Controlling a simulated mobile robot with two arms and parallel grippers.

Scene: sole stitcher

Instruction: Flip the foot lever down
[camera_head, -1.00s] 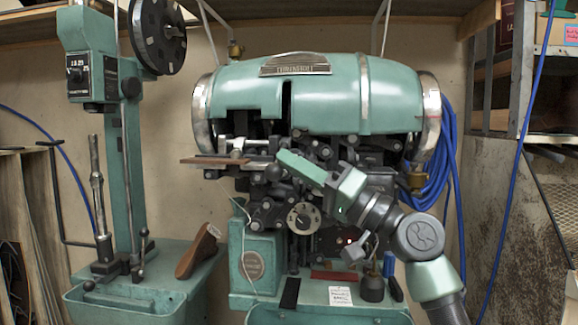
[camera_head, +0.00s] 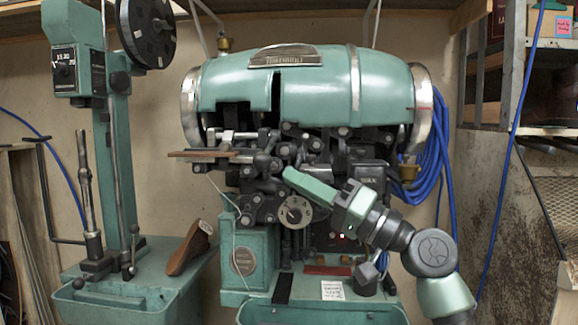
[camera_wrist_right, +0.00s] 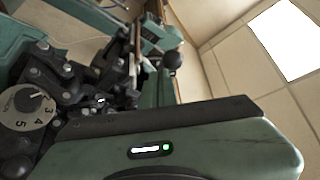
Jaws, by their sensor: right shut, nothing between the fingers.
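The green sole stitcher (camera_head: 310,90) stands against the wall, its dark linkage exposed below the drum. A dark lever with a round knob (camera_head: 262,162) shows left of my gripper; I cannot tell for sure that it is the foot lever. A dark ball knob (camera_wrist_right: 172,62) also shows in the right wrist view, past the finger. My right gripper (camera_head: 290,175) is shut and empty, pointing up-left in front of the linkage, just above the numbered dial (camera_head: 295,213). Whether it touches anything is unclear. My left gripper is not in view.
A brown flat piece (camera_head: 200,155) sticks out at the machine's left. A green post with a black wheel (camera_head: 145,32) stands at the left. Blue hoses (camera_head: 432,160) hang at the right.

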